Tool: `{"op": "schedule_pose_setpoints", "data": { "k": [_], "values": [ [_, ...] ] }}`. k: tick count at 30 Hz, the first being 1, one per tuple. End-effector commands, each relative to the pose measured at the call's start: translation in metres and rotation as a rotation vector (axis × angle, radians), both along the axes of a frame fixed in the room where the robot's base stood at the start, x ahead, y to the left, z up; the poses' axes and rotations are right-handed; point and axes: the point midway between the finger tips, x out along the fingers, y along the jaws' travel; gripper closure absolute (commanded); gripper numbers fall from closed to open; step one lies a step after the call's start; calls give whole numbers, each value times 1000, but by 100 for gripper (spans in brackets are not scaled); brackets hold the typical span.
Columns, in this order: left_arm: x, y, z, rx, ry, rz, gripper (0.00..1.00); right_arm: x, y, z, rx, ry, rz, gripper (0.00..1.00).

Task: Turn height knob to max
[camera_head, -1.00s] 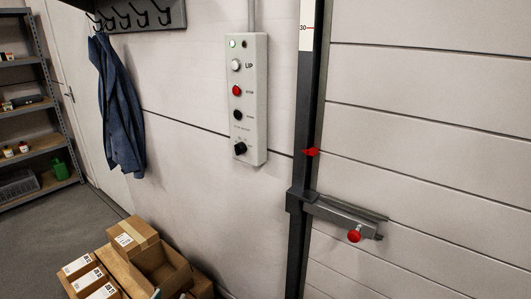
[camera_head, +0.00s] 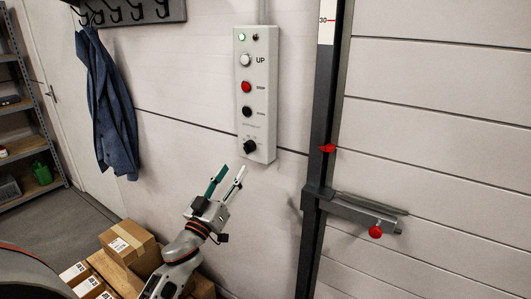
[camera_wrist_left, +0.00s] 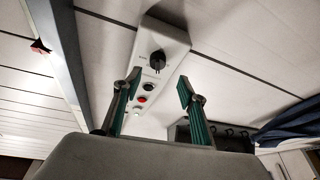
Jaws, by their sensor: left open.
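The height knob (camera_head: 250,147) is a black rotary knob at the bottom of the pale grey control box (camera_head: 257,122) on the wall. In the left wrist view the knob (camera_wrist_left: 157,60) shows ahead, between and beyond the open fingers. My left gripper (camera_head: 227,177) is open and empty, below and a little left of the knob, not touching it. In the left wrist view the gripper (camera_wrist_left: 157,100) shows its two green-padded fingers apart. The knob's exact setting is too small to read. My right gripper is not in view.
The box also carries a white UP button (camera_head: 245,60), a red button (camera_head: 246,87) and a black button (camera_head: 247,112). A dark post (camera_head: 322,130) with a red-knobbed bracket (camera_head: 375,231) stands right. A blue jacket (camera_head: 106,105) hangs left. Cardboard boxes (camera_head: 128,240) sit below.

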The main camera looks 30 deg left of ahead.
Motion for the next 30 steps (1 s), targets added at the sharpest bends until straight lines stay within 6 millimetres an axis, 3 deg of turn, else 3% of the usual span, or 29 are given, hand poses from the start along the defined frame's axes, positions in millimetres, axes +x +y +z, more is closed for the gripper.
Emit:
{"op": "schedule_pose_setpoints", "data": {
  "k": [7, 19, 30],
  "values": [
    [13, 3, 12, -5, -15, -2, 59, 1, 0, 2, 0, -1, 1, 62],
    [65, 6, 32, -4, -12, -1, 59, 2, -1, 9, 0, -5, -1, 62],
    [74, 7, 35, -5, -11, -2, 59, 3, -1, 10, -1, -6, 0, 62]
  ]
}}
